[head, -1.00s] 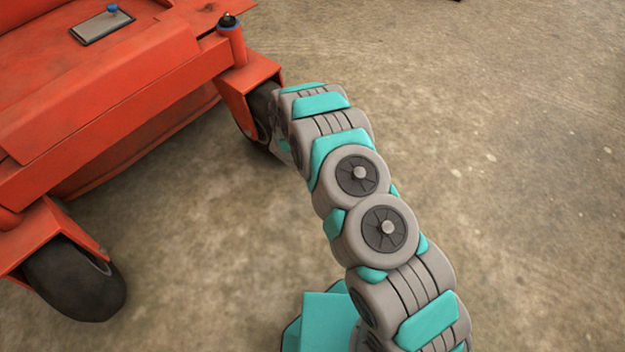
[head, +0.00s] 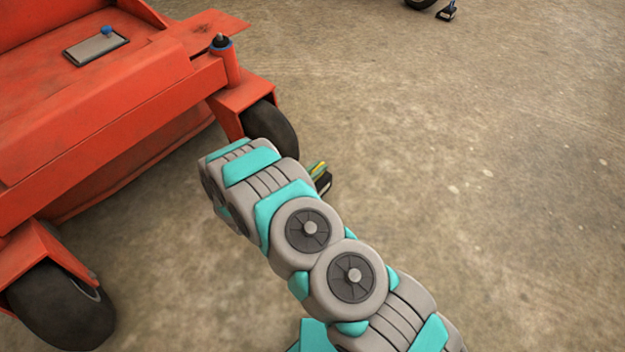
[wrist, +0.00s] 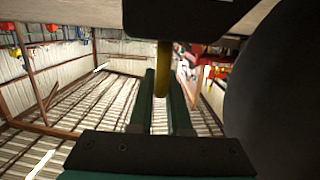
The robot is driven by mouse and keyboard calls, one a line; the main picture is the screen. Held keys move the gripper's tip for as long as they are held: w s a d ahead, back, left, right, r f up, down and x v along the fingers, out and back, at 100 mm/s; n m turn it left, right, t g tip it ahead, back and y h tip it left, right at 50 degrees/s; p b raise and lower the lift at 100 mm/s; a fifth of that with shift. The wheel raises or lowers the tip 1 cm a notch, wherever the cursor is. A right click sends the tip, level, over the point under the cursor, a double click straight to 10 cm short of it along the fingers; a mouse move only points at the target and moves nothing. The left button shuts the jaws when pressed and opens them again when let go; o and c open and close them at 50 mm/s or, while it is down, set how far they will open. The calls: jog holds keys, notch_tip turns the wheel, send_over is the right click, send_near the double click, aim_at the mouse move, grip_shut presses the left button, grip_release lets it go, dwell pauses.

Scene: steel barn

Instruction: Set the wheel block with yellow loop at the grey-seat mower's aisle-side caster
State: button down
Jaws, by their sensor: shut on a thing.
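The wheel block (head: 323,183) is dark, with a yellow loop (head: 319,167); it shows just right of my arm in the head view, partly hidden. In the wrist view the dark block (wrist: 185,14) is at the top and the yellow loop (wrist: 161,75) runs between the fingers of my gripper (wrist: 162,88), which is shut on it. The orange-red mower's caster wheel (head: 270,130) is just beyond the block; a big dark wheel (wrist: 282,90) fills the right of the wrist view. I cannot tell whether the block touches wheel or floor. The mower's seat is out of view.
The orange-red mower (head: 100,130) fills the left, with a second caster (head: 65,305) at lower left. Another small dark block (head: 446,12) lies by a wheel (head: 420,3) at the top. The concrete floor on the right is clear.

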jog(key=shift+s+a+f, duration=0.15)
jog(key=shift+s+a, duration=0.5)
jog(key=shift+f+b, duration=0.35)
jog(key=shift+f, duration=1.4)
jog(key=c, duration=0.9)
grip_release()
jog(key=shift+o, duration=0.2)
jog(key=v, duration=1.2)
jog(key=shift+p, duration=0.45)
jog(key=shift+a, duration=0.1)
